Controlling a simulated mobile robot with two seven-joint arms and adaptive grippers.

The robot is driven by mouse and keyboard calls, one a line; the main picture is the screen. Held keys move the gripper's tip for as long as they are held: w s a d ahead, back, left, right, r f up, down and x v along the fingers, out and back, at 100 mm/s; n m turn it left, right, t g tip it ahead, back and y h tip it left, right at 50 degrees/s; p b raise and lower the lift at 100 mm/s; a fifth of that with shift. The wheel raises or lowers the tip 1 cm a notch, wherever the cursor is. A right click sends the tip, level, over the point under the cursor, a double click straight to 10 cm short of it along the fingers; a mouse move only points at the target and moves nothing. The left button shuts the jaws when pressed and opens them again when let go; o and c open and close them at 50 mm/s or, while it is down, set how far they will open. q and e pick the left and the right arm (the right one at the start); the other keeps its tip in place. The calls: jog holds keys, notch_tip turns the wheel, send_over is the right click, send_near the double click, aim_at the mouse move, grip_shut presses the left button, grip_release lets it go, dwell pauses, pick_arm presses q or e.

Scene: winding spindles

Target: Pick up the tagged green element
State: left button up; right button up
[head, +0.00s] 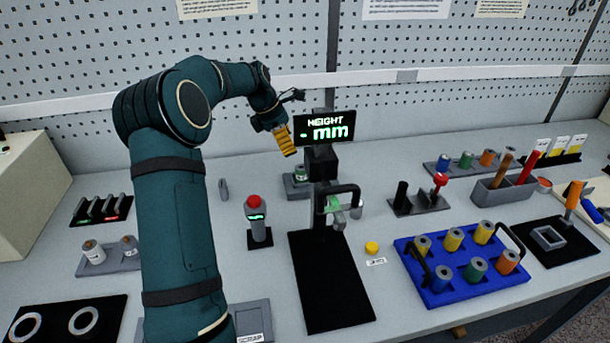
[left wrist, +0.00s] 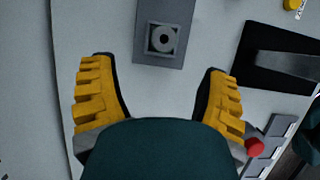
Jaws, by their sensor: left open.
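A green element with a pale band (head: 300,173) stands upright in a small holder on a grey plate (head: 291,187) behind the height gauge; whether the band is a tag is too small to tell. In the left wrist view a grey round top with a centre hole (left wrist: 162,39) sits in a square holder on a grey plate (left wrist: 160,59). My left gripper (head: 287,146) is above and behind this plate, fingers pointing down. In the left wrist view its yellow fingers (left wrist: 159,68) are wide apart and empty, the holder just beyond the tips. My right gripper is not in view.
The height gauge (head: 322,161) with its display and black base stands close by on the right. A red-buttoned post (head: 257,222) is in front. A blue tray (head: 437,296) holds several coloured elements, one green (head: 476,268). A back rack (head: 447,168) holds another green element (head: 465,159).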

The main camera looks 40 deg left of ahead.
aim_at(304, 172)
pick_arm(q)
jog(key=b+x, duration=0.1)
jog(key=x, duration=0.6)
jog(key=shift+s, duration=0.1)
jog(key=b+x, duration=0.2)
jog(key=x, duration=0.3)
jog(key=shift+s+d, duration=0.15)
jog(key=shift+d, duration=0.05)
grip_shut()
